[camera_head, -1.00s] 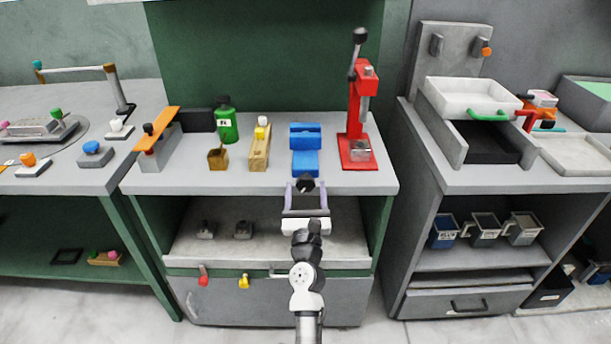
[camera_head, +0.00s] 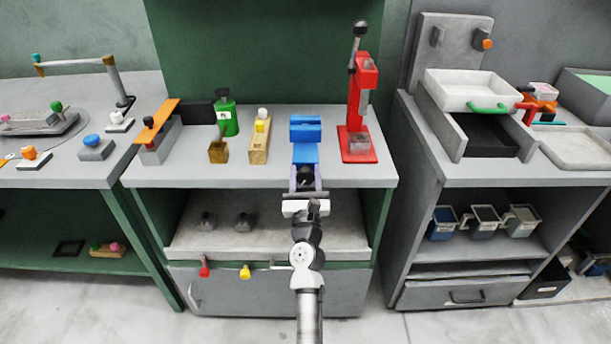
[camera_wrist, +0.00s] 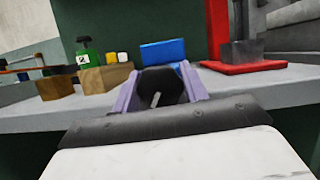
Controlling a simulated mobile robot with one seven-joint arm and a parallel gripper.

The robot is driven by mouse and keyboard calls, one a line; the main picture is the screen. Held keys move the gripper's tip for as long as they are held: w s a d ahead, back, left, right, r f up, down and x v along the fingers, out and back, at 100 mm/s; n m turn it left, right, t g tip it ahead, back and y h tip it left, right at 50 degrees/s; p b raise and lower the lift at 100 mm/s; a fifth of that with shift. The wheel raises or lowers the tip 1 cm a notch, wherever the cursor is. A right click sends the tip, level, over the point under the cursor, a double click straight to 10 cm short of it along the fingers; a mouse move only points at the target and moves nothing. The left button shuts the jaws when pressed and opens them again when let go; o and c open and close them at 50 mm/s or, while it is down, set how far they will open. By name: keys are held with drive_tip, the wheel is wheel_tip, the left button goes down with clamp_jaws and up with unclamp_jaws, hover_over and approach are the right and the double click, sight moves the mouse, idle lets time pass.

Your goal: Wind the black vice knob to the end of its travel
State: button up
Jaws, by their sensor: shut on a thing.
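The blue vice (camera_head: 305,131) stands on the middle bench near its front edge; it also shows in the wrist view (camera_wrist: 163,51). Its black knob (camera_head: 305,176) faces me at the front of the vice, and in the wrist view the knob (camera_wrist: 160,82) sits between two lilac fingers. My gripper (camera_head: 306,181) is shut on the knob, one finger on each side. My gripper (camera_wrist: 160,90) hides part of the vice body in the wrist view.
A red press (camera_head: 359,110) stands right of the vice. A wooden block (camera_head: 259,149) and a green bottle (camera_head: 228,119) stand to the left. The bench's front edge (camera_head: 220,178) lies beside my gripper, with an open shelf (camera_head: 270,241) below.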

drive_tip(key=n+y+b, duration=0.1)
drive_tip(key=n, duration=0.1)
drive_tip(key=shift+f+n+y+b, duration=0.15)
drive_tip(key=shift+n+y+b, duration=0.15)
drive_tip(key=shift+n+y, duration=0.4)
drive_tip(key=shift+n, duration=0.6)
drive_tip(key=o, duration=1)
drive_tip(key=shift+a, duration=0.1)
drive_tip(key=shift+r, duration=0.2)
